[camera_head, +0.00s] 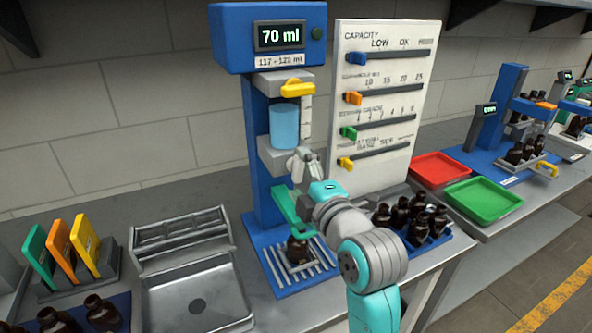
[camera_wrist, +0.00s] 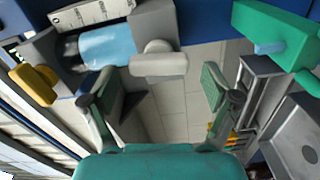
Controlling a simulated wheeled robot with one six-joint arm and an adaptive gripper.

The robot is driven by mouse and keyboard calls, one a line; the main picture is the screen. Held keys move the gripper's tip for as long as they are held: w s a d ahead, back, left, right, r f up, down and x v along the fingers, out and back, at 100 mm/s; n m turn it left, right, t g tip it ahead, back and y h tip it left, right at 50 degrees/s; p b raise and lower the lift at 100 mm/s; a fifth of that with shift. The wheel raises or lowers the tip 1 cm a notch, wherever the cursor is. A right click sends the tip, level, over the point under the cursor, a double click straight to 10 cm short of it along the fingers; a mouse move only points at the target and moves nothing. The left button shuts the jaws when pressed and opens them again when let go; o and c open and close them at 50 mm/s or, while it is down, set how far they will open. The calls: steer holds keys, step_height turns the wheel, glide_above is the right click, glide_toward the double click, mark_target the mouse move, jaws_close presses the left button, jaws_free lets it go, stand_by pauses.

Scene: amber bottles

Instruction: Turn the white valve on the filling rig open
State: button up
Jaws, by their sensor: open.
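The blue filling rig (camera_head: 258,120) stands at the centre of the head view. Its display (camera_head: 279,36) reads 70 ml, above a label reading 117-123 ml. A blue liquid cylinder (camera_head: 284,126) sits above the white valve (camera_head: 296,166), which my gripper partly covers in the head view. In the wrist view the white valve (camera_wrist: 158,62) lies just beyond and between my open fingers. My gripper (camera_wrist: 158,90) is empty; no contact with the valve is visible. A dark bottle (camera_head: 298,250) stands on the rig's grate below.
A yellow handle (camera_head: 297,88) is above the cylinder. A green part (camera_head: 287,207) sits below the valve, also in the wrist view (camera_wrist: 275,35). A slider panel (camera_head: 385,100) and a tray of bottles (camera_head: 418,215) are to the right. A metal sink-like tray (camera_head: 190,270) is at left.

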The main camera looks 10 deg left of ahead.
steer(key=v, duration=1)
steer(key=s+d+f+m+h, duration=0.2)
steer(key=s+d+f+m, duration=0.25)
steer(key=f, duration=0.45)
steer(key=s+d+f+m+h, duration=0.2)
steer(key=s+d+f+m, duration=0.25)
steer(key=f, duration=0.35)
steer(key=s+d+f+m+h, duration=0.3)
steer(key=s+d+f+m, duration=0.15)
steer(key=f, duration=0.45)
steer(key=s+d+f+m+h, duration=0.1)
steer(key=s+d+m, duration=0.1)
steer(key=s, duration=0.7)
steer(key=s+d+f+m+h, duration=0.1)
steer(key=s+m, duration=0.3)
steer(key=s, duration=0.4)
steer(key=s+d+f+m+h, duration=0.1)
steer(key=s+d+f+m, duration=0.1)
steer(key=s, duration=0.7)
steer(key=shift+s+d+f+m, duration=0.2)
steer(key=shift+s+d+m, duration=0.1)
steer(key=shift+d+m, duration=0.7)
